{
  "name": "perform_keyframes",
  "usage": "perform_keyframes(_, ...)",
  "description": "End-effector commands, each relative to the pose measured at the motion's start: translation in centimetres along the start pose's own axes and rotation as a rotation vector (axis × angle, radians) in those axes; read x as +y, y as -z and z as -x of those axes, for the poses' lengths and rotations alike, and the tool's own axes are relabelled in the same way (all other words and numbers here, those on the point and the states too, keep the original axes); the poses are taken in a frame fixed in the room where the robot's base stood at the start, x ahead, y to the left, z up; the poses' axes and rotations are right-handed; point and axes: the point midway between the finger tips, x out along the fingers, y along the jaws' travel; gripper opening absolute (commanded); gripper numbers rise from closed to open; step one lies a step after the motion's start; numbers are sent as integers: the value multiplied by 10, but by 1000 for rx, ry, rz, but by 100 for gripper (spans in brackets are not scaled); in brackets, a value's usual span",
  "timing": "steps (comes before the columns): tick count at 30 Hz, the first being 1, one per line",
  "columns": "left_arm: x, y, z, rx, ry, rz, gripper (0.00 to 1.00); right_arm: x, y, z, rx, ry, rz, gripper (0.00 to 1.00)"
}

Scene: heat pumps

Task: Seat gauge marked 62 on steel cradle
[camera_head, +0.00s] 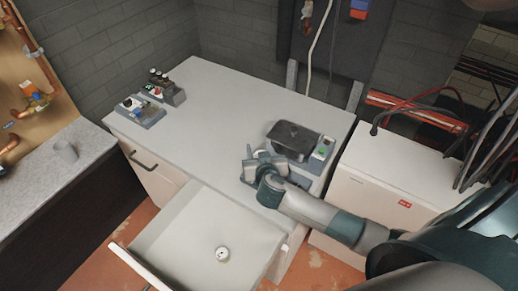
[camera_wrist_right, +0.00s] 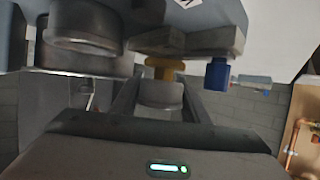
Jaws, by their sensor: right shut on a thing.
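My right gripper (camera_head: 256,166) is over the front right of the white cabinet top, close beside a dark lidded unit (camera_head: 292,139). It is shut on a small pale thing at its fingertips, which I cannot clearly identify. In the right wrist view a brass-coloured fitting (camera_wrist_right: 163,68) shows between the fingers, above a grey cylinder. A round white-faced gauge (camera_head: 222,254) lies in the open drawer. I cannot read a 62 on anything. The steel cradle is not clearly recognisable; the gripper and forearm cover part of the area by the unit. My left gripper is out of view.
The drawer (camera_head: 190,232) is pulled out at the front. A tray of small parts (camera_head: 140,110) and a dark block (camera_head: 168,88) stand at the cabinet's back left. A green-buttoned box (camera_head: 323,150) stands beside the lidded unit. The middle of the top is clear.

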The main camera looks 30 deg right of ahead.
Motion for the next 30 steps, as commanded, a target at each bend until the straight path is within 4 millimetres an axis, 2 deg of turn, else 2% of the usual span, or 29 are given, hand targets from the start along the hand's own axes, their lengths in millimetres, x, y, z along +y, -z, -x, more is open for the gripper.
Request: perform_keyframes(30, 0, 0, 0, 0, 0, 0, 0, 0, -11, -5, 1, 1, 0, 12)
